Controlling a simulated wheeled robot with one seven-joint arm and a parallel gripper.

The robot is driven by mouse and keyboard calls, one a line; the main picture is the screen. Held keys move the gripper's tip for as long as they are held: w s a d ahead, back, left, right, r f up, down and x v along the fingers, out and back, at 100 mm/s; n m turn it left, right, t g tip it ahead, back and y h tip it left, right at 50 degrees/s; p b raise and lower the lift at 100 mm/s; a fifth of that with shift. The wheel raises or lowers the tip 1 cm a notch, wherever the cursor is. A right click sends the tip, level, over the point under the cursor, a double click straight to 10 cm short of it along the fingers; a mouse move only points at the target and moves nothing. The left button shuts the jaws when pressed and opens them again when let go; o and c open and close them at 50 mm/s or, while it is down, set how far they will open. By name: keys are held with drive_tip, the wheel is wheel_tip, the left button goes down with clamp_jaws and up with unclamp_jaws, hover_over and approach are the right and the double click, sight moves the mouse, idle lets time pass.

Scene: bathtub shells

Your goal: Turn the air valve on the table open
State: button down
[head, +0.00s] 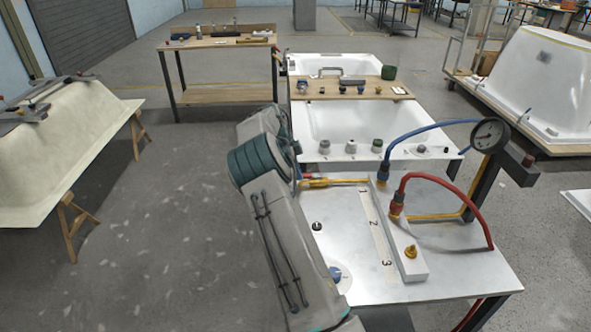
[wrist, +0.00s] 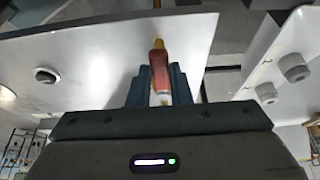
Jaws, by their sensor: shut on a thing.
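The air valve (head: 335,182) shows as a yellow fitting along the far left edge of the white table (head: 345,270) in the head view. In the wrist view its red lever (wrist: 158,65), with a yellow-orange end, lies between the two blue-grey fingers of my gripper (wrist: 159,88). My gripper is shut on this red lever. In the head view my arm hides most of the gripper and the lever. How far the valve is turned cannot be told.
A white block (head: 411,262) with hose fittings stands on the table beside a strip marked 1, 2, 3. A white bathtub (head: 345,120) stands just behind.

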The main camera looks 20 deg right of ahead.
drive_tip(key=shift+w, duration=0.1)
idle(0.3)
drive_tip(key=c, duration=1.3)
unclamp_jaws()
drive_tip(key=v, duration=1.4)
